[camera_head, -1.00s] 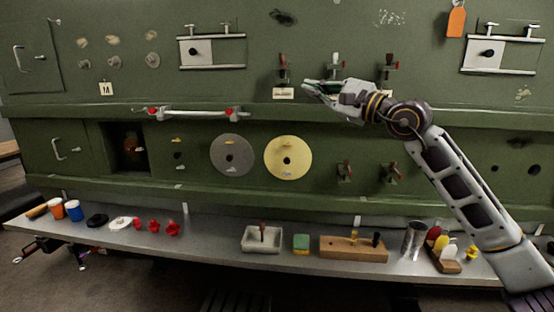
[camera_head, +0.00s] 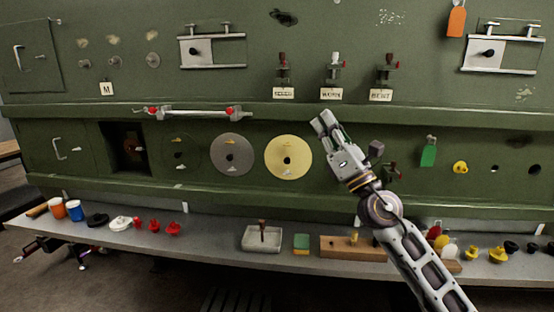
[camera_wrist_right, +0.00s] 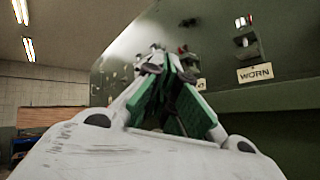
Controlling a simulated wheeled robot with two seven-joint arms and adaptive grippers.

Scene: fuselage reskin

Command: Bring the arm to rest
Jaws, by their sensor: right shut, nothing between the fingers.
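My right gripper (camera_head: 324,122) is raised in front of the green fuselage panel (camera_head: 230,85), right of the yellow disc (camera_head: 289,158). Its fingers point up and a little to the left, and they are shut and empty. The right wrist view shows the shut fingers (camera_wrist_right: 160,62) with green pads, the panel beside them and a "WORN" label (camera_wrist_right: 255,73) to the right. My right forearm comes in from the lower right and hides part of the panel and shelf. My left gripper is not in view.
A grey shelf (camera_head: 215,238) runs below the panel with a tray (camera_head: 262,240), a sponge (camera_head: 301,243), a wooden block (camera_head: 340,250) and several coloured parts. Toggle clamps stick out above the labels, and a rail (camera_head: 195,112) crosses the panel. A green tag (camera_head: 429,152) hangs at right.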

